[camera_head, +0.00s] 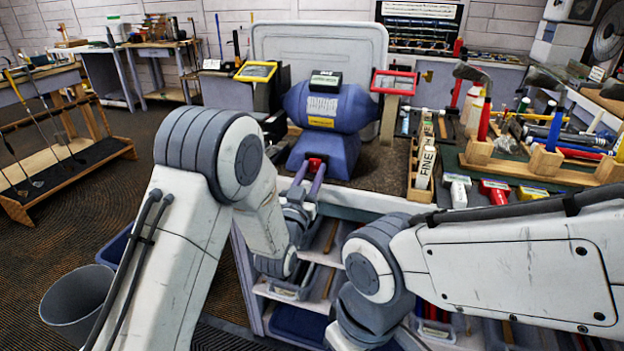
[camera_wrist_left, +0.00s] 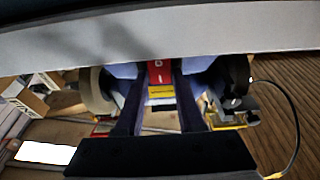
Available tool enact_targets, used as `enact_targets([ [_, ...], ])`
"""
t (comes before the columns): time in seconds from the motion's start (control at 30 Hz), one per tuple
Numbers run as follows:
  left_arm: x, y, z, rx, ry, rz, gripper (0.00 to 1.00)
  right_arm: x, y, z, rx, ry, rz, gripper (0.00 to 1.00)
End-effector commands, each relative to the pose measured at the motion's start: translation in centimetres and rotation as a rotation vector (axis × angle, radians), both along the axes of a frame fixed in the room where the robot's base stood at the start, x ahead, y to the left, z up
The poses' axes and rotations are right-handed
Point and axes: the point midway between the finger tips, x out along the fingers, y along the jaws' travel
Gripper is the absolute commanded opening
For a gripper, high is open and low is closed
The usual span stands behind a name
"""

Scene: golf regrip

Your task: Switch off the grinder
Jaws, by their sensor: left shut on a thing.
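The blue bench grinder (camera_head: 325,105) stands on the workbench in the middle of the head view. A red switch (camera_head: 314,162) sits low on its front. In the left wrist view the switch (camera_wrist_left: 160,72) has pale marks and a yellow label (camera_wrist_left: 161,92) below it. My left gripper (camera_head: 310,177) reaches the front of the grinder. Its two dark fingers (camera_wrist_left: 159,88) lie on either side of the switch and are shut on it.
Grinding guards with a yellow-framed shield (camera_head: 256,71) and a red-framed shield (camera_head: 394,82) flank the grinder. A wooden rack of bottles (camera_head: 424,165) and a wooden tool holder (camera_head: 535,167) stand to the right. Open shelves (camera_head: 320,285) lie below the bench.

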Motion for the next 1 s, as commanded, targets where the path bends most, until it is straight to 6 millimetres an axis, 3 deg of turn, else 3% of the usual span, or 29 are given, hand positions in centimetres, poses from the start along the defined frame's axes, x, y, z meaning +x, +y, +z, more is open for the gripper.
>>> enact_targets([
  [0.2, 0.0, 0.0, 0.0, 0.000, 0.001, 0.000, 0.00, 0.0, 0.0, 0.1, 0.000, 0.000, 0.000, 0.00],
  [0.23, 0.0, 0.0, 0.0, 0.000, 0.001, 0.001, 0.45, 0.0, 0.0, 0.1, 0.000, 0.000, 0.000, 0.00],
  [0.3, 0.0, 0.0, 0.0, 0.000, 0.001, 0.000, 0.68, 0.0, 0.0, 0.1, 0.000, 0.000, 0.000, 0.00],
  [0.67, -0.3, 0.1, -0.1, 0.001, 0.003, 0.000, 0.68, 0.0, 0.0, 0.0, 0.000, 0.000, 0.000, 0.00],
  [0.77, -1.3, 0.4, -0.5, 0.001, 0.003, 0.000, 0.68, 0.0, 0.0, -0.3, 0.000, 0.000, 0.000, 0.00],
  [1.0, -5.6, 1.8, -1.9, 0.002, 0.005, -0.001, 0.68, 0.0, 0.0, -1.3, 0.000, 0.000, 0.000, 0.00],
])
